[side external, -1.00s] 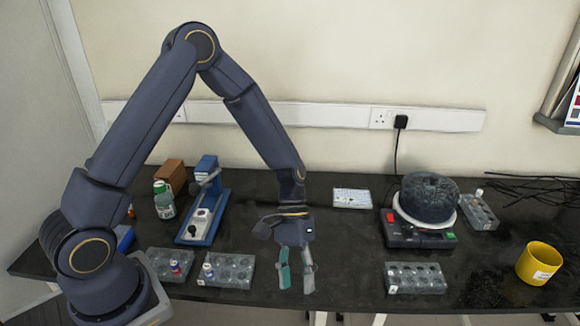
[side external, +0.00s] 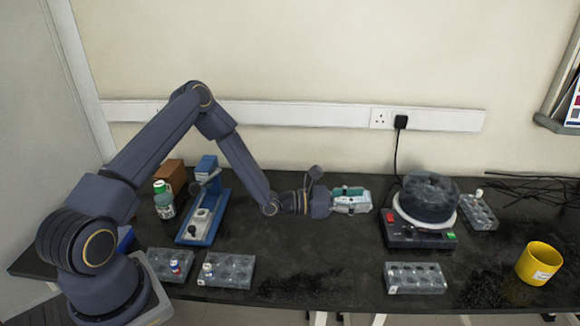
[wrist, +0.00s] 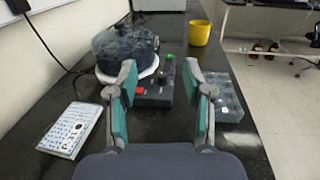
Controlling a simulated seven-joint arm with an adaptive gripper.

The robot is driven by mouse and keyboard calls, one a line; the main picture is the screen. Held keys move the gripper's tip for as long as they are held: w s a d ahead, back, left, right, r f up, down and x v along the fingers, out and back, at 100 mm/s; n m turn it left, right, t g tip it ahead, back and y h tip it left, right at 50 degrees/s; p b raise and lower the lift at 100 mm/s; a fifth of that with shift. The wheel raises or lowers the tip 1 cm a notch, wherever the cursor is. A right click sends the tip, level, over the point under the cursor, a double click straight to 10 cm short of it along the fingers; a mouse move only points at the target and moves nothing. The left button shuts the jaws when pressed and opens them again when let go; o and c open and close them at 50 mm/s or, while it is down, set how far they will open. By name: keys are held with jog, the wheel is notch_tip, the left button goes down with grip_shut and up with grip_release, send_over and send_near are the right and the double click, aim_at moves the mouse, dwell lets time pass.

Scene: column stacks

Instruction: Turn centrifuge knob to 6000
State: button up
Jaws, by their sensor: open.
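The centrifuge (side external: 428,197) is a dark round drum on a white ring and a black base. Its front panel (side external: 420,238) has a red button at the left and a green one at the right. In the wrist view the centrifuge (wrist: 120,50) is ahead and a little left. A dark knob (wrist: 162,76) shows between the red and green buttons; its setting is too small to read. My gripper (side external: 368,200) is horizontal, left of the centrifuge and apart from it. In the wrist view my gripper (wrist: 160,72) is open and empty, with the panel between its fingers.
A grey tube rack (side external: 415,278) lies in front of the centrifuge, another (side external: 478,212) behind right. A yellow mug (side external: 539,263) stands right. A white keypad-like card (wrist: 70,130) lies left of my gripper. A power cable runs from the wall to the centrifuge.

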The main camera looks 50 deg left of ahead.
send_near(406, 228)
jog(key=v, duration=0.5)
jog(key=shift+s+a, duration=0.25)
jog(key=shift+s, duration=0.05)
jog(key=shift+w+d+f, duration=0.15)
jog(key=x, duration=1.6)
jog(key=shift+w+d, duration=0.15)
jog(key=shift+c, duration=0.4)
grip_shut()
